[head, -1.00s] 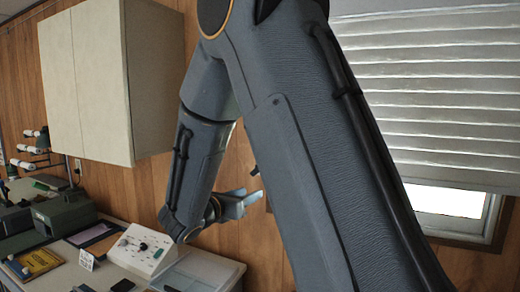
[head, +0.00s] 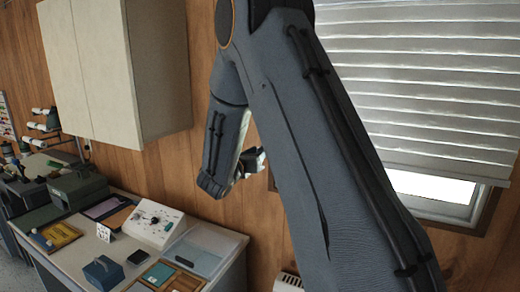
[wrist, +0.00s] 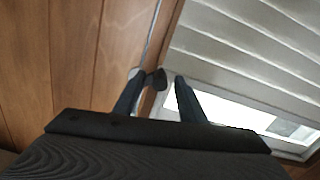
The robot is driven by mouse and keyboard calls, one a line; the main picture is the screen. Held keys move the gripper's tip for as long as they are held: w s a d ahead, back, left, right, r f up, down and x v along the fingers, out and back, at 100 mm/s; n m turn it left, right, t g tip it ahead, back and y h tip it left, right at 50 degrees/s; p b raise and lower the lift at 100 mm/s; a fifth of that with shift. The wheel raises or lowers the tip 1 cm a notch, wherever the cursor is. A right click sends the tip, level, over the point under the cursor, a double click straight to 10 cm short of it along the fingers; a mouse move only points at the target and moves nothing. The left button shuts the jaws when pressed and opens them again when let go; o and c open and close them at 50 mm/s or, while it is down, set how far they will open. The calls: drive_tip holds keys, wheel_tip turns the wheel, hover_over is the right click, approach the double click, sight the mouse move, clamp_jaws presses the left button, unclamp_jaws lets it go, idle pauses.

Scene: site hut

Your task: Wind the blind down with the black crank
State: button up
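The white slatted blind (head: 420,90) covers most of the window, with a bright strip of glass (head: 432,186) below its bottom edge; it also shows in the wrist view (wrist: 255,50). A dark knob, apparently the black crank (wrist: 157,79), is at the window frame's left side in the wrist view. My gripper (wrist: 160,78) is open, with its fingers on either side of the knob and a visible gap on the right. Whether the left finger touches it is unclear. In the head view my gripper (head: 254,160) is partly hidden behind my arm, and the crank is hidden.
A wall cupboard (head: 110,70) hangs at the left. Below it, a bench (head: 75,250) holds a white control box (head: 153,222), a green machine (head: 78,188) and a blue block (head: 103,271). Wood-panelled wall (head: 200,130) lies behind my arm.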

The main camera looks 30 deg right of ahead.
drive_tip(key=shift+w+d, duration=0.1)
drive_tip(key=shift+d, duration=0.05)
drive_tip(key=shift+c, duration=0.3)
clamp_jaws()
drive_tip(key=shift+f, duration=0.1)
drive_tip(key=shift+b, duration=0.3)
wheel_tip(320, 180, down, 7)
drive_tip(key=m+b, duration=1.4)
drive_tip(key=b, duration=1.6)
drive_tip(key=shift+s+d, duration=0.3)
drive_tip(key=shift+s, duration=0.05)
drive_tip(key=shift+m+b, duration=0.5)
drive_tip(key=shift+b, duration=0.15)
